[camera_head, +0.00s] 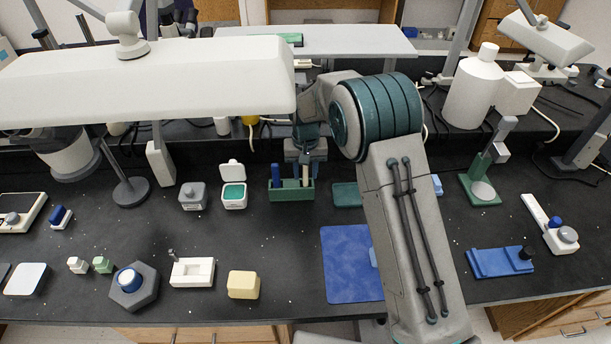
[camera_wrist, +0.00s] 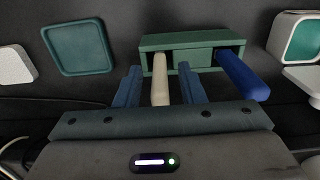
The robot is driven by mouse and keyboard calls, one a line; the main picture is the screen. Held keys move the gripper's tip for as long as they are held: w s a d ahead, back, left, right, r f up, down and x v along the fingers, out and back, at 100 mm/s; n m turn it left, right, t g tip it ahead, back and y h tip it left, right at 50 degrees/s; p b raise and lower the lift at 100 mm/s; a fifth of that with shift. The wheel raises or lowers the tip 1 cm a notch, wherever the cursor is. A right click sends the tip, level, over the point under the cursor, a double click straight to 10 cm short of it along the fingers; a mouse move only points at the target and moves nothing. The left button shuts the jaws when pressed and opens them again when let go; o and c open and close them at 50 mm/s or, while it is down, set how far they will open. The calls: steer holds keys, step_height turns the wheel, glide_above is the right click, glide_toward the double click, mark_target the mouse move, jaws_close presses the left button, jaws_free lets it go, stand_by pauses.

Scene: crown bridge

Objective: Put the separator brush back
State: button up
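A green two-slot holder (camera_head: 297,193) stands near the back middle of the bench; it also shows in the wrist view (camera_wrist: 190,42). A cream handle (camera_head: 305,174), perhaps the separator brush, stands in one slot, on the left in the wrist view (camera_wrist: 160,84). A blue handle (camera_wrist: 243,76) stands in the other slot, and shows in the head view (camera_head: 275,175). My gripper (camera_wrist: 160,88) has one finger on each side of the cream handle, with a visible gap to both. The brush ends are hidden inside the holder.
A blue mat (camera_head: 347,262) lies in front, partly behind my arm. The bench before the holder is clear.

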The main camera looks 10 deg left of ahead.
step_height(320, 180, up, 10)
steer(key=shift+r+b, duration=0.1)
steer(key=shift+b, duration=0.25)
steer(key=shift+d+r, duration=0.15)
steer(key=shift+d, duration=0.1)
steer(key=s+d+r+t, duration=0.1)
steer(key=s+d+r, duration=0.25)
steer(key=d, duration=0.25)
steer(key=s+d+r+m, duration=0.1)
steer(key=s+d+r, duration=0.25)
steer(key=d, duration=0.25)
steer(key=s+d+r+t, duration=0.1)
steer(key=s+d+r, duration=0.2)
steer(key=s+d, duration=0.15)
steer(key=s+d+f+m, duration=0.1)
steer(key=s+d, duration=0.4)
steer(key=s, duration=0.3)
steer(key=s+d+f+t, duration=0.1)
steer(key=s+d, duration=0.5)
steer(key=s, duration=0.3)
steer(key=shift+s+f+m, duration=0.15)
steer(key=shift+s+m, duration=0.1)
steer(key=shift+m, duration=0.15)
